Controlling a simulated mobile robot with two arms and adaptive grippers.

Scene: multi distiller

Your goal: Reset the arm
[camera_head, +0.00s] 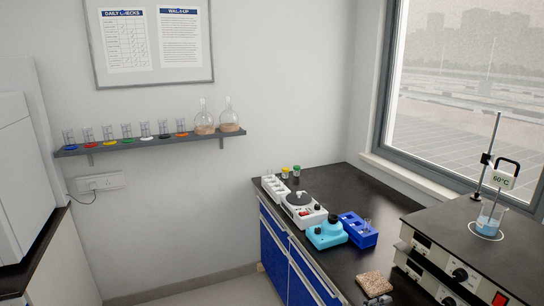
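Neither of my grippers shows clearly in the head view, and no arm comes in from the left or the right. A small grey piece (378,300) is cut off by the bottom edge on the dark bench; I cannot tell what it is.
The dark bench (335,183) carries a white device (303,211), a turquoise device (326,233), a blue rack (359,230) and a brown block (374,284). Stacked instruments (455,268) with a beaker (488,224) stand right. A wall shelf (150,142) holds several beakers and two flasks.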

